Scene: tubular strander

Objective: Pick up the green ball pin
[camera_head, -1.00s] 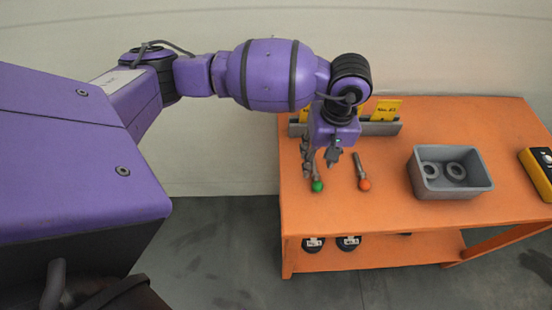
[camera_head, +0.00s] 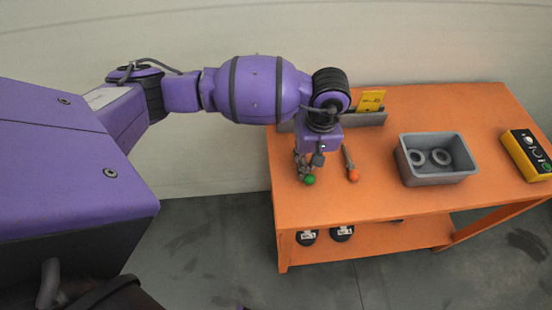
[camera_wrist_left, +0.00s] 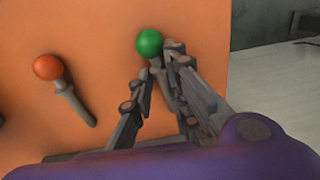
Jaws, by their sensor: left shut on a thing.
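The green ball pin (camera_head: 309,180) is at the left front part of the orange table, its ball toward the front edge. In the left wrist view its green ball (camera_wrist_left: 149,43) shows beyond the fingertips and its grey shank runs back between the fingers. My left gripper (camera_head: 304,176) points down at the table and is shut on the pin's shank. In the left wrist view the gripper (camera_wrist_left: 160,72) has its fingers on both sides of the shank. Whether the pin touches the table cannot be told. My right gripper is not in view.
An orange ball pin (camera_head: 353,175) lies just right of the green one. A grey bin (camera_head: 438,178) with rings stands further right, and a yellow box with buttons (camera_head: 527,155) beyond it. A grey rack with a yellow card (camera_head: 371,101) stands behind. Black items (camera_head: 341,233) sit on the lower shelf (camera_head: 380,244).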

